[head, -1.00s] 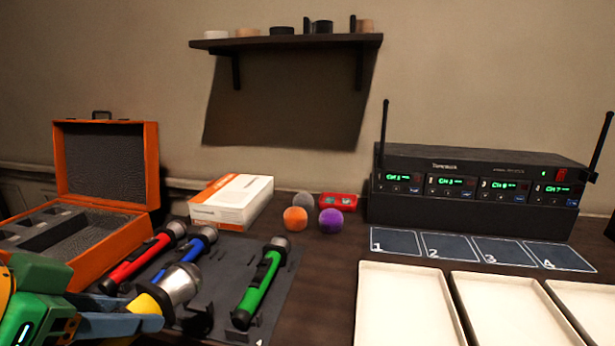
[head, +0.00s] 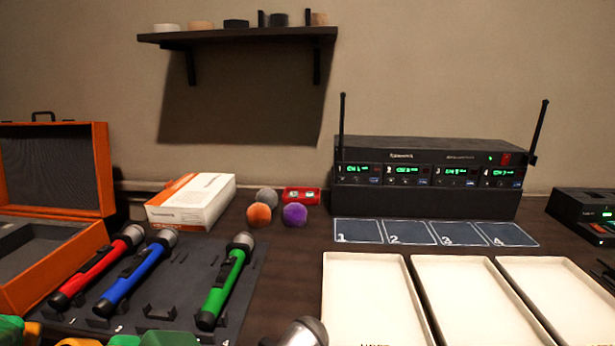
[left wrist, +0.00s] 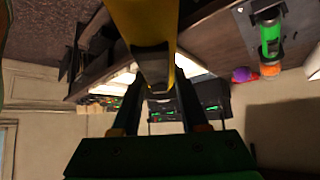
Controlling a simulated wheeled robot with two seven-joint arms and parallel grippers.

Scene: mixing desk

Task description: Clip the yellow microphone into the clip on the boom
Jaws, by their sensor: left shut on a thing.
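The yellow microphone (left wrist: 143,35) is between the two fingers of my left gripper (left wrist: 158,88) in the left wrist view, and the gripper is shut on it. In the head view only the microphone's silver mesh head (head: 303,333) shows at the bottom edge, left of the white trays. Its body is below the picture. Green parts of my left arm show along the bottom left edge. I cannot make out the boom or its clip in these views. My right gripper is not in view.
Red (head: 97,267), blue (head: 137,272) and green (head: 225,282) microphones lie on a dark mat (head: 180,270). An orange case (head: 100,170) stands open at left. White trays (head: 365,262) lie at right before the receiver rack (head: 425,205). Foam balls (head: 259,215) sit behind.

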